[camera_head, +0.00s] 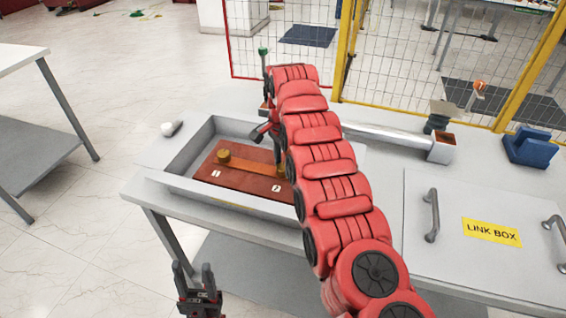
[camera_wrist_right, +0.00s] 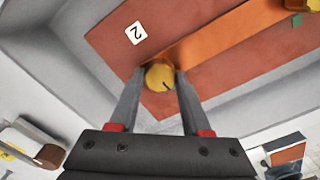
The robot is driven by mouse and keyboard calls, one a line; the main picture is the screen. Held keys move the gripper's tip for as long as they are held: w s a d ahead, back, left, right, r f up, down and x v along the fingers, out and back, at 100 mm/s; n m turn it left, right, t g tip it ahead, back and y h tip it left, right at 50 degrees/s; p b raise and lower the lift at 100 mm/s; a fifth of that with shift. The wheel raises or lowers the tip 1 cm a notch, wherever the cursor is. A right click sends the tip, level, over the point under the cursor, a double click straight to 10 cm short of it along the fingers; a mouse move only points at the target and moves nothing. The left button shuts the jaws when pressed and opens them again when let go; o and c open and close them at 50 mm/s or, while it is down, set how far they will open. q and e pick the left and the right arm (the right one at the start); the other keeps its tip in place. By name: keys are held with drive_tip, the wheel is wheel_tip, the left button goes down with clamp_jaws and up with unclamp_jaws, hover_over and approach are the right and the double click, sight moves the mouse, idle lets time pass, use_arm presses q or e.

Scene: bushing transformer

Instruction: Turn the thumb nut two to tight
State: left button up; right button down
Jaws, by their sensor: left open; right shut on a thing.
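Thumb nut two is a brass knob (camera_wrist_right: 159,77) at the end of the copper bar (camera_wrist_right: 215,38), beside the label "2" (camera_wrist_right: 135,33). It also shows in the head view (camera_head: 281,171), partly hidden by my right arm. My right gripper (camera_wrist_right: 159,80) is shut on it, a finger on each side. A dark line shows on the nut's top. The other brass thumb nut (camera_head: 223,156) stands at the bar's other end, near label "1" (camera_head: 216,173). My left gripper (camera_head: 199,285) is open and empty, low in front of the table, apart from everything.
The nuts and bar sit on a red-brown board (camera_head: 235,188) inside a grey open box (camera_head: 178,182) with raised walls. A lid marked "LINK BOX" (camera_head: 470,260) lies to the right. A blue block (camera_head: 533,147) and a grey bar (camera_head: 390,138) are at the back.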

sight(283, 166)
drive_tip(key=shift+m, duration=0.4)
drive_tip(key=shift+c, duration=1.8)
unclamp_jaws()
drive_tip(key=shift+r, duration=0.35)
wheel_tip(283, 166, up, 2)
drive_tip(key=shift+w+d+r+p, duration=0.1)
drive_tip(key=shift+r+p, duration=0.1)
drive_tip(key=shift+p, duration=0.15)
wheel_tip(283, 166, up, 14)
drive_tip(key=p, duration=1.4)
drive_tip(key=shift+r, duration=0.2)
